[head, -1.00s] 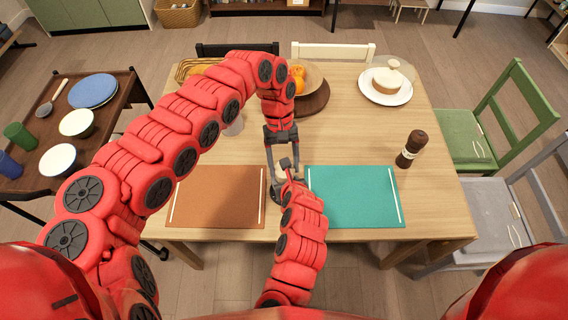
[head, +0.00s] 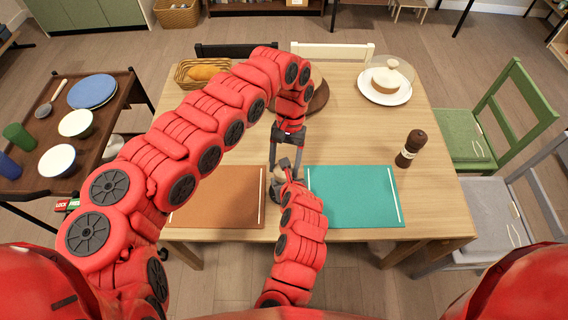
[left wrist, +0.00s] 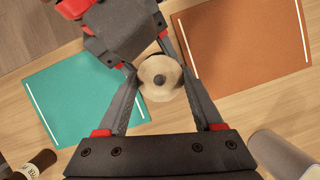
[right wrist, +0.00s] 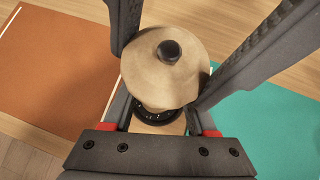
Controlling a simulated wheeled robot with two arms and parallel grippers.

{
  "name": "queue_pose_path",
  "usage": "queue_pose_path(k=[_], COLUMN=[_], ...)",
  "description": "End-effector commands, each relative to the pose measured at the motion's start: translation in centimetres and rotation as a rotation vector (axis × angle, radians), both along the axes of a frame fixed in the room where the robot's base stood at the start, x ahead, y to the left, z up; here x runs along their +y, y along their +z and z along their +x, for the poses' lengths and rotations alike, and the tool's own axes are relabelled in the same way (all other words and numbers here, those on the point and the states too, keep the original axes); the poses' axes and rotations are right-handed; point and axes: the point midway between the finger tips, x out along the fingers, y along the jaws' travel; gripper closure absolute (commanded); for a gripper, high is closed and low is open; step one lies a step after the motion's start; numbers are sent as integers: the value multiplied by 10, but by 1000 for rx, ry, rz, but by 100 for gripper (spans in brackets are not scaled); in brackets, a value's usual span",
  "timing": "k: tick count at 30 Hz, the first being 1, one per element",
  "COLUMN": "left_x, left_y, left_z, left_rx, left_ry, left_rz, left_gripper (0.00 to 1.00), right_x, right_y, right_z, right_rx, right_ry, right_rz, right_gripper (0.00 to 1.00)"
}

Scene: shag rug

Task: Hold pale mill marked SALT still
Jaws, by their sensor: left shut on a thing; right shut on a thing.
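The pale mill (head: 279,174) stands near the table's front edge, between the two placemats. Its round beige head with a dark knob shows in the left wrist view (left wrist: 160,77) and the right wrist view (right wrist: 165,70). No SALT lettering is visible. My left gripper (head: 281,162) reaches down from above, shut on the mill's head. My right gripper (head: 283,180) comes in from the front, shut on the mill lower down, below the head. Much of the mill's body is hidden by the grippers and its own head.
An orange-brown placemat (head: 222,197) lies left of the mill and a teal one (head: 352,197) right. A dark brown mill (head: 411,148) stands behind the teal mat. A domed cake plate (head: 385,86) and bread basket (head: 201,72) are farther back. A side cart (head: 108,118) stands left.

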Motion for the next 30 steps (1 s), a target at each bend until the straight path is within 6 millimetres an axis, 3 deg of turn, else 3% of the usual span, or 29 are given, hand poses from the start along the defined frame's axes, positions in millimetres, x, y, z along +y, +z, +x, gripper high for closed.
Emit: queue_pose_path(k=[19,20,24,30], left_x=[0,0,0,-1], left_y=[0,0,0,0], left_z=[-1,-1,-1,-1], left_rx=[4,4,3,3], left_ry=[-62,-62,-61,-62], left_rz=[1,1,0,-1], left_gripper=[88,27,2,1], right_x=[-1,-1,-1,0], right_y=[0,0,0,0], right_z=[0,0,0,0], right_rx=[-1,-1,-1,-1], right_ry=[-1,-1,-1,0], right_rz=[-1,-1,0,0], right_gripper=[100,100,100,100])
